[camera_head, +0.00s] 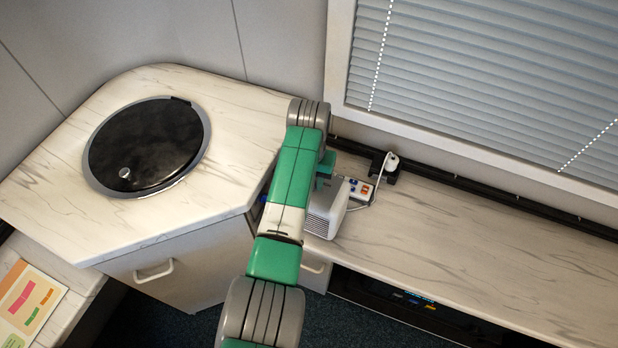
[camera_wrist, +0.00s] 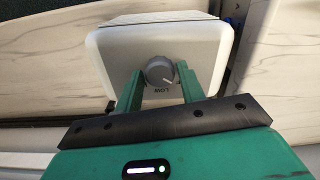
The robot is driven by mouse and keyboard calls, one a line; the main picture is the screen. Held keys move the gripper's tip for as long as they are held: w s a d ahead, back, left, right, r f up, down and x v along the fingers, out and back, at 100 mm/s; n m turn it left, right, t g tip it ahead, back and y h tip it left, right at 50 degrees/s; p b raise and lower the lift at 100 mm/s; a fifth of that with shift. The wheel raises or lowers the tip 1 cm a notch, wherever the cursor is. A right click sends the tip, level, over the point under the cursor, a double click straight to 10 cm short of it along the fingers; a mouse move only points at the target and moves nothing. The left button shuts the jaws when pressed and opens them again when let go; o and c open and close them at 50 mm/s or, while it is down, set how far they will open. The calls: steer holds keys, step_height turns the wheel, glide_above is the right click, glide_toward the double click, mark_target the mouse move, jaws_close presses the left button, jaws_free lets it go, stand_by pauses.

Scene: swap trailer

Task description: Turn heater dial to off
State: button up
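The heater (camera_head: 326,212) is a small white box with a vented front on the counter, partly covered by my arm in the head view. The wrist view shows the white top of the heater (camera_wrist: 112,50) with a round grey dial (camera_wrist: 160,72). My gripper (camera_wrist: 160,85) is open, with one green finger on each side of the dial. I cannot tell whether the fingers touch it. The gripper is mostly hidden in the head view.
A power strip (camera_head: 360,189) with a plug and white cord (camera_head: 376,190) lies right behind the heater. A window with blinds (camera_head: 480,80) stands above. A black round lid (camera_head: 146,146) is set in the left counter (camera_head: 110,232). The right counter (camera_head: 470,240) is clear.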

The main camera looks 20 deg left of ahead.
steer(key=shift+o, duration=1.1)
step_height(320, 180, up, 8)
steer(key=shift+f+b, duration=0.1)
steer(key=shift+b, duration=0.6)
